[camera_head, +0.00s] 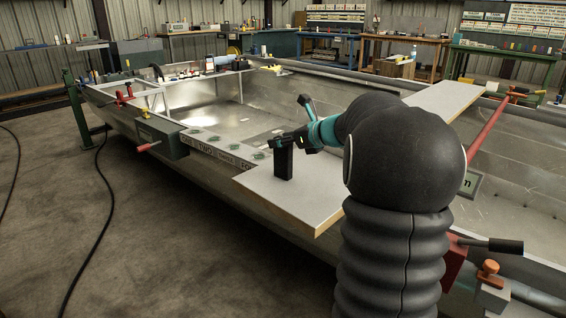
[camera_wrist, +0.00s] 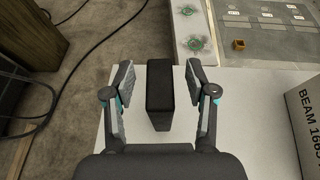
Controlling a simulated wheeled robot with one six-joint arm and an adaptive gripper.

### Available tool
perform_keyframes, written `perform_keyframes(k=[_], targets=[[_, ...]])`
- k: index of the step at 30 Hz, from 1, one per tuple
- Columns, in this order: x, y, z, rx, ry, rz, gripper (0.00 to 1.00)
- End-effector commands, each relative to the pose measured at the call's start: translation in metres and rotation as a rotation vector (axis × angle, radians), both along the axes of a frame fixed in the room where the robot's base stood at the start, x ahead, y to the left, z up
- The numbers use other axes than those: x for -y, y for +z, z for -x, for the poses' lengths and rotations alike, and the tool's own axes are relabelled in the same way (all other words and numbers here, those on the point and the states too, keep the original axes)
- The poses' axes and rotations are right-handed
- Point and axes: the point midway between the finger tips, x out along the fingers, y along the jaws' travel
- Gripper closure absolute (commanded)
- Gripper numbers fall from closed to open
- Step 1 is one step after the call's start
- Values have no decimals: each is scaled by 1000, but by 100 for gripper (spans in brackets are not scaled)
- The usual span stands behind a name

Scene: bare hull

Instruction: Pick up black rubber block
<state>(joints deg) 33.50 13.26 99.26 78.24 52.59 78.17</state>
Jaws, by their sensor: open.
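The black rubber block (camera_wrist: 159,97) stands upright on a pale board (camera_wrist: 180,142). In the head view the block (camera_head: 283,160) is on the near left part of the same board (camera_head: 300,199), at the hull's edge. My gripper (camera_wrist: 160,75) is open in the wrist view, with one finger on each side of the block and a visible gap on both sides. In the head view my gripper (camera_head: 281,141) is at the block's top and partly overlaps it, so contact cannot be told there.
A box marked "BEAM" (camera_wrist: 306,115) stands right of the block in the wrist view. Clamps with red handles (camera_head: 149,146) sit along the hull's left rim. My arm hides part of the hull.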

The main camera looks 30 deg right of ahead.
Motion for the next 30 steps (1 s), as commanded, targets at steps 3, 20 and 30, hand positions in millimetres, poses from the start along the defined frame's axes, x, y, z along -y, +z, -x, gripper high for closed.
perform_keyframes(k=[3,20,30], targets=[[-7,-8,-15,-2,1,-1,44],[-9,-10,-20,-1,0,0,100],[-9,-9,-20,1,-1,1,100]])
